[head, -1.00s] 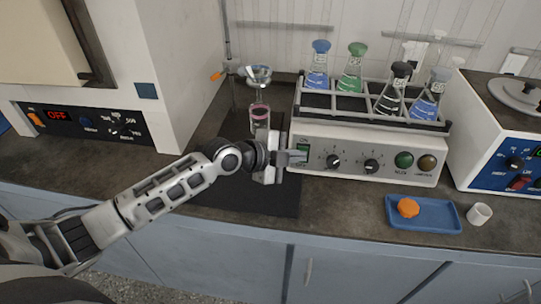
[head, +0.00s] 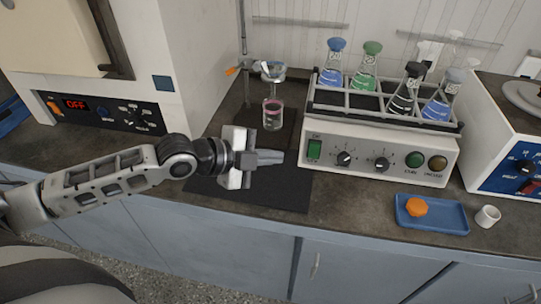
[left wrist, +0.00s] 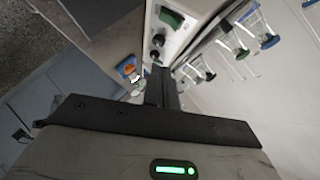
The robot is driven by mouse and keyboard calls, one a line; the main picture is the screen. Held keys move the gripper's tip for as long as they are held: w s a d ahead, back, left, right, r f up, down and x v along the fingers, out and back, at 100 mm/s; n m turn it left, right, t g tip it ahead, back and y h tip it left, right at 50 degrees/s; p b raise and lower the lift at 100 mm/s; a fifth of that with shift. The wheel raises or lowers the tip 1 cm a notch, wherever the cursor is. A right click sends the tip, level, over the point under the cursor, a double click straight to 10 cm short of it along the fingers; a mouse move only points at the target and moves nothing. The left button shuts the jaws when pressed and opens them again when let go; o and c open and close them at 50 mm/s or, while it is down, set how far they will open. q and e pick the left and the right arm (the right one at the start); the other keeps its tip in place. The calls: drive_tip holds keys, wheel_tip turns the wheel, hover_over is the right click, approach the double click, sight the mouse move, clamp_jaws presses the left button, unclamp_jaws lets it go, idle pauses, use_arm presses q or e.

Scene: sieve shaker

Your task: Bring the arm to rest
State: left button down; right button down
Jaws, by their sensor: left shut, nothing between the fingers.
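My left gripper (head: 270,157) is shut and empty. In the head view it hovers over the black mat (head: 285,192), with its fingertips pointing right, a little short of the front left corner of the shaker (head: 375,152). In the left wrist view its shut fingers (left wrist: 161,88) point toward the shaker's front panel (left wrist: 172,40). The shaker has a green lit switch (head: 314,149), knobs and two round buttons, and carries several stoppered flasks in a rack. My right gripper does not show.
A beaker with pink liquid (head: 273,115) stands behind the gripper, under a funnel on a stand. A blue tray (head: 432,222) with an orange cap (head: 416,207) and a white cup (head: 487,216) sit at the right front. An oven (head: 110,118) reading OFF stands left.

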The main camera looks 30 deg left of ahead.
use_arm(q)
drive_tip(key=s+d+f+n+y, duration=0.2)
drive_tip(key=s+f+n, duration=0.5)
drive_tip(key=f+n, duration=0.1)
drive_tip(key=s+d+f+n+y, duration=0.2)
drive_tip(key=s+d+f+n, duration=0.1)
drive_tip(key=s+f+n, duration=0.4)
wheel_tip(320, 180, down, 4)
drive_tip(key=shift+s+d+r+n+y, duration=0.25)
drive_tip(key=shift+s+n+y, duration=0.15)
drive_tip(key=shift+n, duration=0.5)
